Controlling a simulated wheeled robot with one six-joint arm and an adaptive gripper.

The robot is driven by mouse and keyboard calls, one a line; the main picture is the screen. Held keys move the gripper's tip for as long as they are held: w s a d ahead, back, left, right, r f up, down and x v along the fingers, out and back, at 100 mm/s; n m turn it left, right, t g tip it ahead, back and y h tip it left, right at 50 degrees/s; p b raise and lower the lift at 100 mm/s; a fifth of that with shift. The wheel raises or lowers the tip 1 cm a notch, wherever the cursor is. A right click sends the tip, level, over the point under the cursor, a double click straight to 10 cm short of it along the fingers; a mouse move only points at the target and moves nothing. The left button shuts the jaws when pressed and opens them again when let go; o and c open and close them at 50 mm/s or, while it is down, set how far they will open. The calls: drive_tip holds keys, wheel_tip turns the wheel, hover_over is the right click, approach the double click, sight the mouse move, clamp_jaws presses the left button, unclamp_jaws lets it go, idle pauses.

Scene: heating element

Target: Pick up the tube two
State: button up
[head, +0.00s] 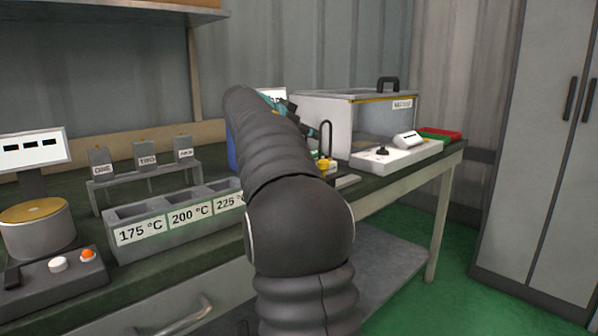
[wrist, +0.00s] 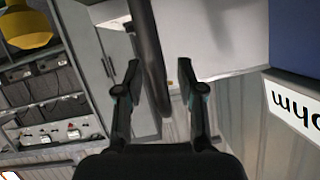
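Tube two is the middle of three grey labelled tubes, marked TWO (head: 146,158), standing in a small grey rack (head: 110,189) at the left of the bench in the head view. The tube marked ONE (head: 102,168) is to its left and a third labelled tube (head: 184,153) to its right. My gripper (wrist: 157,75) is open in the wrist view, its two fingers apart. A dark bar passes behind the gap, and nothing is clearly held. In the head view my arm hides most of the gripper. The tubes do not show in the wrist view.
A grey block with 175, 200 and 225 °C slots (head: 168,222) stands in front of the rack. A round heater with a display (head: 36,226) is at the left. A clear-lidded box (head: 360,122), a white device (head: 396,152) and red and green trays (head: 440,134) are at the right.

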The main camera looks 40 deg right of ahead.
clamp_jaws()
drive_tip(key=shift+r, duration=0.1)
idle(0.3)
